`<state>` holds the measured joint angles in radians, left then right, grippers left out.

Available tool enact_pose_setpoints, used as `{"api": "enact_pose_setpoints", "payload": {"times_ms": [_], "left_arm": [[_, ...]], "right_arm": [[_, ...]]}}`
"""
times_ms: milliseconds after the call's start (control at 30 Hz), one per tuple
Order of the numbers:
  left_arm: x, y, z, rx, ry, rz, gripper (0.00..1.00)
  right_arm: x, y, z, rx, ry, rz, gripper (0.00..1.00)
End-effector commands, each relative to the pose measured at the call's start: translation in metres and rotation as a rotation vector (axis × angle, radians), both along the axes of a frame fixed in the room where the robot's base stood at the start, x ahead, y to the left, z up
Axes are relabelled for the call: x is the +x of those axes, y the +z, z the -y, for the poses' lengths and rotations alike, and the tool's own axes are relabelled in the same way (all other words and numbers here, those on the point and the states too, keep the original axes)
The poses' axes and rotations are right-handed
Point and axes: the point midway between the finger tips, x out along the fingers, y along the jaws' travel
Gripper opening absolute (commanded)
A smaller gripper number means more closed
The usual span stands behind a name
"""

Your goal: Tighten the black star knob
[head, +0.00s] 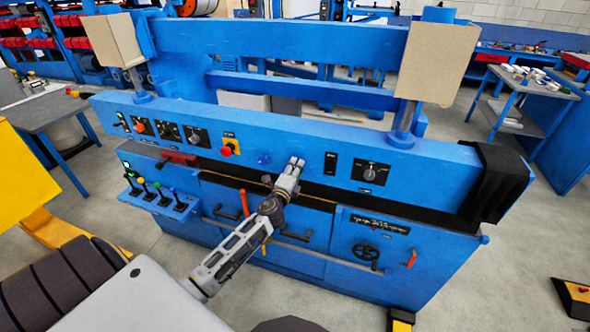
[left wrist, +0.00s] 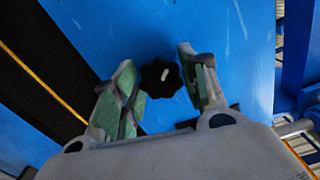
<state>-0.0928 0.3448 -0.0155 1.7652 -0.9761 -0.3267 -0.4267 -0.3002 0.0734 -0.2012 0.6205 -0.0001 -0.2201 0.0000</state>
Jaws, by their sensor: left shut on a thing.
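The black star knob (left wrist: 161,78) sits on the blue panel of the machine in the left wrist view, with a short pale mark on its face, tilted slightly right of upright. My left gripper (head: 294,167) reaches the front of the blue machine and is shut on the knob. In the left wrist view its greenish finger pads stand on either side of the knob, the left one touching or very close. In the head view the gripper hides the knob. My right gripper is not in view.
The blue machine (head: 230,120) has a rotary switch (head: 371,168), a red button on yellow (head: 228,150), several coloured levers (head: 157,190) and a handwheel (head: 366,252). A dark slot runs below the upper panel. A grey table (head: 45,125) stands left; grey floor is open at right.

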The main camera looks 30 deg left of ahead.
Motion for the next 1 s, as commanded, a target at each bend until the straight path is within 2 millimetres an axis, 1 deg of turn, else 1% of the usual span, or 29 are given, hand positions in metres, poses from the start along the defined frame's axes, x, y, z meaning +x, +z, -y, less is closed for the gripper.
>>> {"api": "enact_pose_setpoints", "payload": {"times_ms": [167, 600, 800, 1000], "left_arm": [[0.0, -0.001, 0.001, 0.162, -0.001, -0.042, 0.19], [0.0, 0.0, 0.001, 0.547, -0.003, -0.135, 0.19], [0.0, 0.0, 0.002, 0.663, -0.002, -0.164, 0.19], [-0.001, -0.001, 0.002, 0.724, -0.003, -0.179, 0.19]], "right_arm": [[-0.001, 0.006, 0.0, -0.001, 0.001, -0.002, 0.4], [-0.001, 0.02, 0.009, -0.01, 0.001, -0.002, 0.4], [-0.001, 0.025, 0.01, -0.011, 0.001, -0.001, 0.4], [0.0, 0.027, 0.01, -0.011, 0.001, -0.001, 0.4]]}}
